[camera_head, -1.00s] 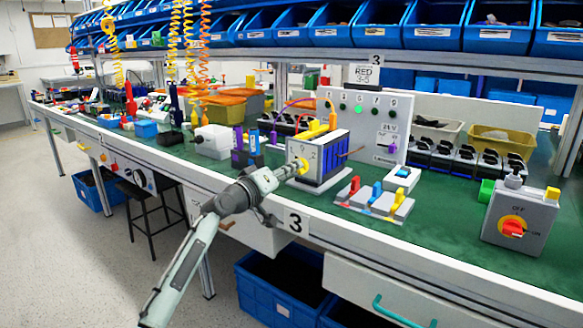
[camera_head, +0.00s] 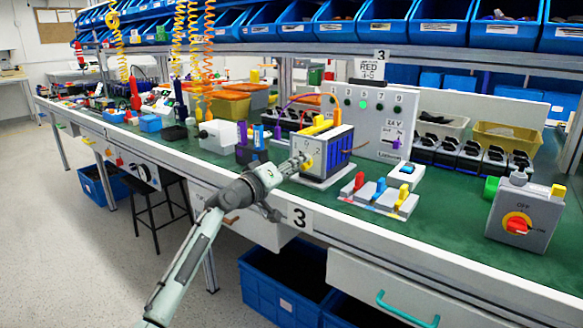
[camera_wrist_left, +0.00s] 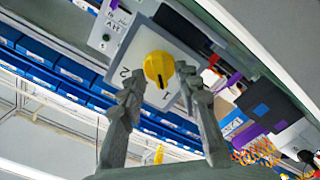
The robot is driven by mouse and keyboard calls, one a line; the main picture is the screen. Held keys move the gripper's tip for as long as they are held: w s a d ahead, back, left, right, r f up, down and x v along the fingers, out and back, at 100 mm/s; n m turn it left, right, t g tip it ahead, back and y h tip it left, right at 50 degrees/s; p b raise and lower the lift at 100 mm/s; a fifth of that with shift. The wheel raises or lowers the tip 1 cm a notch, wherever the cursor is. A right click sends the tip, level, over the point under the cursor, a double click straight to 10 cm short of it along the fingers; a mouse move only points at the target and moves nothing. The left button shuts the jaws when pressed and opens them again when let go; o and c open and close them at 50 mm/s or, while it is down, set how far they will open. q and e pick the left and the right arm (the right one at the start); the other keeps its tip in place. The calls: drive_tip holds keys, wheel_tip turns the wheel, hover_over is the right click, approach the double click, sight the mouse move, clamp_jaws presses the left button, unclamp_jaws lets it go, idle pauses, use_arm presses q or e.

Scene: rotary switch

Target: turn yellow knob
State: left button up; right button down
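The yellow knob (camera_head: 309,162) sits on the white front face of a box-shaped switch unit (camera_head: 338,150) on the green bench. It also shows in the left wrist view (camera_wrist_left: 158,68), on a white plate marked 1 and 2, with a dark mark on its side toward the 1. My left gripper (camera_head: 297,165) is at the front of the knob and partly covers it. In the left wrist view the two fingers (camera_wrist_left: 159,82) are spread, one on either side of the knob. Contact with the knob cannot be made out. My right gripper is out of view.
Colored switches (camera_head: 380,195) stand just right of the unit. A grey box with a red rotary switch (camera_head: 517,226) is at the far right. A grey panel (camera_head: 372,122) stands behind. A white box (camera_head: 218,138) is to the left. The bench edge runs below my arm.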

use_arm(q)
drive_tip(key=v, duration=1.2)
drive_tip(key=s+a+f+m+g+y, duration=0.1)
drive_tip(key=s+a+f+g+y, duration=0.1)
drive_tip(key=s+f, duration=0.5)
drive_tip(key=s+a+f+g+y, duration=0.2)
drive_tip(key=s+f, duration=0.1)
drive_tip(key=f, duration=0.8)
drive_tip(key=s+a+f+m+g+y, duration=0.15)
drive_tip(key=s+f, duration=0.25)
drive_tip(key=f, duration=0.5)
drive_tip(key=s+a+f+g+y, duration=0.2)
drive_tip(key=s+a+f, duration=0.2)
drive_tip(key=s, duration=0.4)
drive_tip(key=s+a+f+g+y, duration=0.2)
drive_tip(key=s+a+f, duration=0.3)
drive_tip(key=s, duration=0.4)
drive_tip(key=s+a+f+m+g+y+p, duration=0.1)
drive_tip(key=s+a+f+g+y, duration=0.1)
drive_tip(key=s+a+f, duration=0.2)
drive_tip(key=s+f, duration=0.2)
drive_tip(key=s, duration=0.2)
drive_tip(key=shift+s+a, duration=0.2)
drive_tip(key=shift+a, duration=0.1)
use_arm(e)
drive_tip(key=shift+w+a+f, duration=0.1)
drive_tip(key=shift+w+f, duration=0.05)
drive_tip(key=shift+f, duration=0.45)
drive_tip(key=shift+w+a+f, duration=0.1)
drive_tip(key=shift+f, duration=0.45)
